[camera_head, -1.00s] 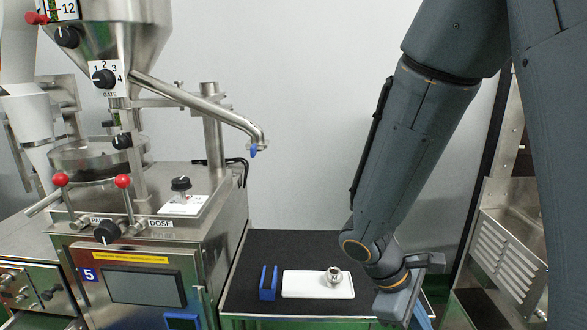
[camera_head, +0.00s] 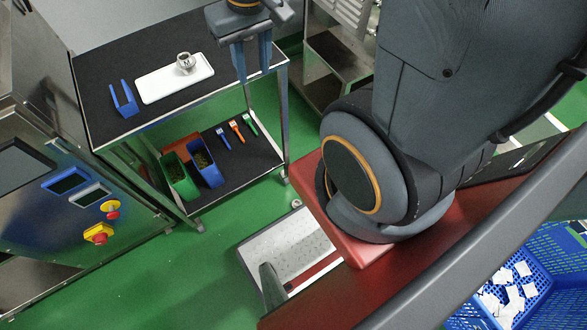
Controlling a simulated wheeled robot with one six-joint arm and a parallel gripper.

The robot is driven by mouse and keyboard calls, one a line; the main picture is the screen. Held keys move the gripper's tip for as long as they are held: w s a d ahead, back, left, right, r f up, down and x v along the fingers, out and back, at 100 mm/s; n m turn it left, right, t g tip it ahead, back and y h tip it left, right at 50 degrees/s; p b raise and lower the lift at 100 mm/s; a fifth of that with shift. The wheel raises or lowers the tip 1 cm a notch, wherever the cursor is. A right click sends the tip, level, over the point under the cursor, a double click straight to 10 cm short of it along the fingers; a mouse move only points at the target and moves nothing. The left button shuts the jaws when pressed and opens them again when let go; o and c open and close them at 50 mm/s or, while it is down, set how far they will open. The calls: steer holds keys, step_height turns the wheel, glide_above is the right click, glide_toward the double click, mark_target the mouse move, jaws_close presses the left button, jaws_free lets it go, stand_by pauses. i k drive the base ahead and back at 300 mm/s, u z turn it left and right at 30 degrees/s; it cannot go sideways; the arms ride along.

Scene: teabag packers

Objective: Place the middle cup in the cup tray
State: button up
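One small silver metal cup (camera_head: 185,63) stands upright on the right part of a flat white tray (camera_head: 160,88). The tray lies on the black top of a cart. I see no other cup, so I cannot tell which one is the middle one. My gripper (camera_head: 253,77) is to the right of the cup, near the cart top's right edge. Its two dark blue fingers point down with a gap between them. It is open and appears empty, apart from the cup and tray.
A blue two-pronged holder (camera_head: 123,100) stands left of the tray. The lower shelf holds a green bin (camera_head: 180,178), a blue bin (camera_head: 207,168) and small coloured tools. A steel machine (camera_head: 35,190) is at left. A blue crate (camera_head: 530,275) with white packets is at lower right.

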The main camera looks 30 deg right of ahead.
mark_target(159, 86)
steer(key=z, duration=0.7)
steer(key=k, duration=1.2)
steer(key=u, duration=0.6)
